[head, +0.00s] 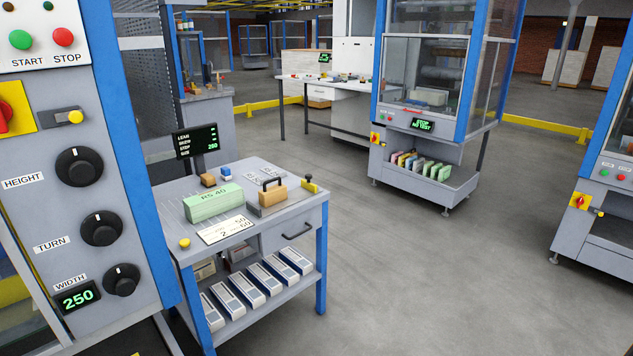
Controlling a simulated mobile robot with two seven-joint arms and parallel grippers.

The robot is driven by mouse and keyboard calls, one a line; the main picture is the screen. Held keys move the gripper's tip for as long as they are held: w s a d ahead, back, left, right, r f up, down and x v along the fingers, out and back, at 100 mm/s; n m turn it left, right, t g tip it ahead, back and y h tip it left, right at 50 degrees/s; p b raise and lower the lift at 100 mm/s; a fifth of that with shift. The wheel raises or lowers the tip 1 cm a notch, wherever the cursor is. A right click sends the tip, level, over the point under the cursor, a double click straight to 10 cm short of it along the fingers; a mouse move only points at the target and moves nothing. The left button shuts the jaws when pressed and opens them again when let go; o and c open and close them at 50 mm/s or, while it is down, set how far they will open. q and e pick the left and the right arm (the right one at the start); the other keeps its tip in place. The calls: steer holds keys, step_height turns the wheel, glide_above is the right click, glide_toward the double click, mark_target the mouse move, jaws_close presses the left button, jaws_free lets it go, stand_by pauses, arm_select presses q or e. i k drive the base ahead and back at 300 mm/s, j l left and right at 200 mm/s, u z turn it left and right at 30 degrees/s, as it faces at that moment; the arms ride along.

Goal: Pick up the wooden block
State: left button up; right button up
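A tan, wood-coloured block (273,194) with a dark handle on top sits on the grey top of the workbench (301,200), in the middle of the head view. It is right of a long pale green block (213,202) marked RS 40. Neither of my grippers is in view, and nothing touches the tan block.
A grey machine panel (75,130) with knobs stands close at the left. A small display (196,141) rises behind the workbench. Several grey-white boxes (246,290) fill its lower shelf. Floor (430,270) to the right is clear, up to another machine (608,200).

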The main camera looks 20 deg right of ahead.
mark_target(276, 194)
steer(key=i+l+z, duration=0.25)
steer(key=i+z, duration=0.2)
steer(key=i+l+z, duration=0.1)
steer(key=i+z, duration=0.4)
steer(key=i+j+z, duration=0.1)
steer(key=i+z, duration=0.35)
steer(key=k, duration=0.1)
